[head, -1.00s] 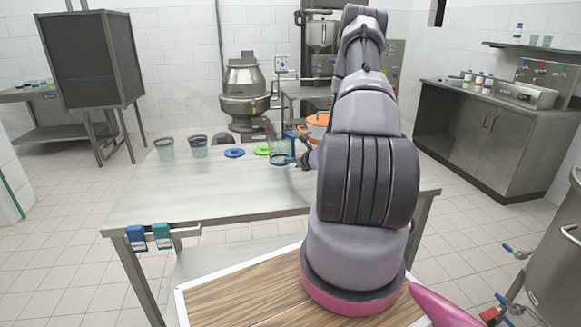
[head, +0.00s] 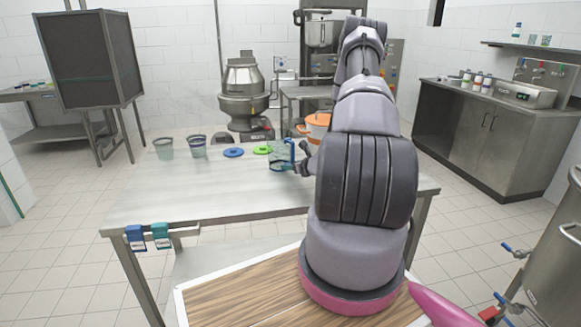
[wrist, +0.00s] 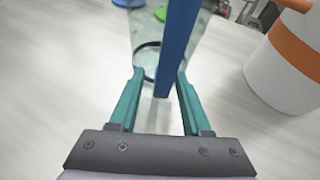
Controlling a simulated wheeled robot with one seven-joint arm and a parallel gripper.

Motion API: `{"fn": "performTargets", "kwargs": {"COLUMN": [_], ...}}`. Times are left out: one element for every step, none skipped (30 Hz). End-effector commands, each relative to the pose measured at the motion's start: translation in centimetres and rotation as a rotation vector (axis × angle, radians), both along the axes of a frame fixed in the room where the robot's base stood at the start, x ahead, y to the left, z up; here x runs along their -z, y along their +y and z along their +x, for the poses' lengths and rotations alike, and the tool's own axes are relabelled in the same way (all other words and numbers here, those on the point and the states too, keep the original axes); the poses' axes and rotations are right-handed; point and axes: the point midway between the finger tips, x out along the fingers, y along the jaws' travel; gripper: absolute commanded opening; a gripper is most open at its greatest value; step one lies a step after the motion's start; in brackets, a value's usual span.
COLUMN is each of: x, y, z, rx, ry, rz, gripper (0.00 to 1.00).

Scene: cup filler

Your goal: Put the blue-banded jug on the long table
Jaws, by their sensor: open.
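The blue-banded jug (head: 279,155), clear with a blue handle, stands upright near the back right of the long table (head: 215,190). In the wrist view its blue handle (wrist: 176,40) rises between my fingers, with its clear body (wrist: 147,25) beyond. My gripper (head: 301,166) is at the jug's right side. In the wrist view my gripper (wrist: 160,80) is open, with teal fingers on both sides of the handle and gaps visible. The jug's underside is hidden, so contact with the table is hard to see.
A white pot with an orange band (head: 317,125) is close behind my gripper, at right in the wrist view (wrist: 285,65). A green lid (head: 262,150), a blue lid (head: 233,152) and two cups (head: 197,146) are left of the jug. The table's front is clear.

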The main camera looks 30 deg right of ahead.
Motion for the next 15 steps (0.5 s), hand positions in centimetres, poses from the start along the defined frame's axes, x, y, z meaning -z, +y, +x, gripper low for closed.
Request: {"fn": "performTargets", "kwargs": {"x": [-0.2,-0.3,-0.5,-0.6,-0.9,-1.2,-1.4,-1.7,-2.0,-2.3,-2.5,-2.9,-3.1,-3.3,-3.6], "y": [-0.1,-0.1,-0.1,-0.2,-0.3,-0.4,-0.4,-0.5,-0.6,-0.7,-0.7,-0.9,-0.9,-1.0,-1.0], "z": [-0.2,-0.5,-1.0,-1.4,-1.9,-2.7,-3.3,-3.9,-4.7,-5.4,-6.0,-6.7,-7.3,-7.8,-8.5], "rx": [0.001,0.001,0.001,0.001,0.001,0.001,0.002,0.002,0.002,0.003,0.003,0.003,0.001,0.001,0.004], "ry": [0.000,0.001,0.002,0.002,0.001,0.002,0.002,0.002,0.002,0.001,0.003,0.002,0.001,0.001,0.002], "rz": [0.000,-0.001,0.000,-0.001,-0.001,-0.002,-0.001,-0.001,-0.001,0.000,0.001,0.000,-0.001,-0.001,0.000], "gripper": [0.48,0.48,0.48,0.48,0.48,0.48,0.48,0.48,0.48,0.48,0.48,0.48,0.48,0.48,0.48]}}
